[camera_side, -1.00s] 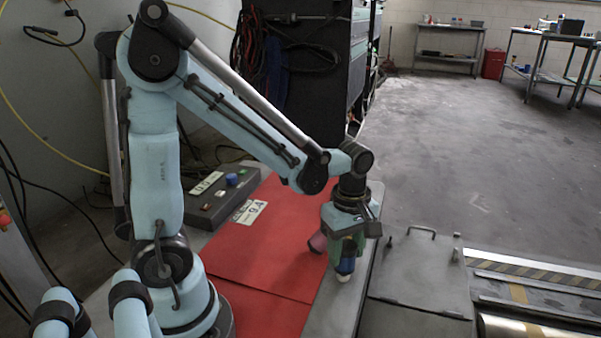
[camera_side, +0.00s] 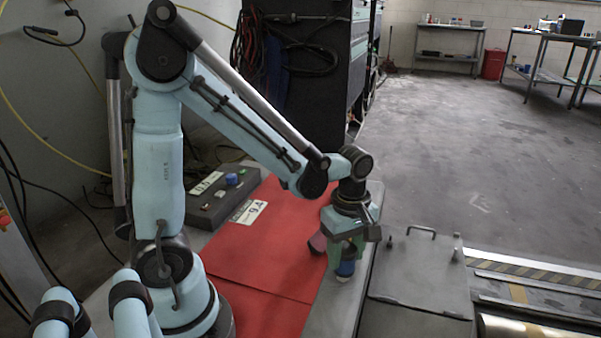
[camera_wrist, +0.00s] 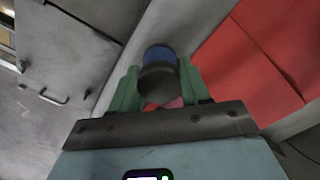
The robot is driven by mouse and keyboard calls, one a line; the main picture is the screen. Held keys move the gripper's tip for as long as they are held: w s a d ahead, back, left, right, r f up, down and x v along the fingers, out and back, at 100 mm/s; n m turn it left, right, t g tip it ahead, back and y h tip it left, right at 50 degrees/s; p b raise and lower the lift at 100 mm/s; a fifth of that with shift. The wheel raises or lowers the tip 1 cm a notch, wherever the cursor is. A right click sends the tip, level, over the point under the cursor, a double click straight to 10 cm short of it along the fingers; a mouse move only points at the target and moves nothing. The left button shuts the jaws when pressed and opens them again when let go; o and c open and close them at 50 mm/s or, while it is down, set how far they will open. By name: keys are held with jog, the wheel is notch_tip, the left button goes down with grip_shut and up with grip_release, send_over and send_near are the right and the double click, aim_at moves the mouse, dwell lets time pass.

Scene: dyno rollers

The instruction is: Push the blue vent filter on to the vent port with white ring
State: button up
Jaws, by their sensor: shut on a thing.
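The blue vent filter (camera_side: 345,268) is upright between the green fingers of my gripper (camera_side: 346,257), low over the grey bench strip. In the wrist view the filter shows as a dark grey body with a blue band (camera_wrist: 160,55), and the fingers of my gripper (camera_wrist: 158,80) close on it from both sides. The filter's lower end is at or very near the bench surface. The vent port and its white ring are not clearly visible; the filter and fingers cover that spot. I cannot tell how far the filter is seated.
A grey hinged lid with a handle (camera_side: 420,272) lies to the right.

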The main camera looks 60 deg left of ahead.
jog(key=shift+f, duration=0.3)
jog(key=o, duration=1.2)
jog(key=shift+o, duration=0.2)
jog(key=r+m+t, duration=0.1)
jog(key=r+m, duration=0.2)
jog(key=s+r+m+t, duration=0.1)
jog(key=r+m, duration=0.2)
jog(key=r, duration=0.1)
jog(key=r+m+t, duration=0.1)
jog(key=r+m, duration=0.2)
jog(key=r, duration=0.1)
jog(key=shift+s+d+r+t, duration=0.1)
jog(key=shift+s+d+t, duration=0.2)
jog(key=shift+s+t, duration=0.1)
jog(key=m+t, duration=0.1)
jog(key=m, duration=0.2)
jog(key=m+t, duration=0.1)
jog(key=m, duration=0.2)
jog(key=f+m+t, duration=0.1)
jog(key=m, duration=0.2)
jog(key=shift+s+d, duration=0.25)
jog(key=shift+s, duration=0.1)
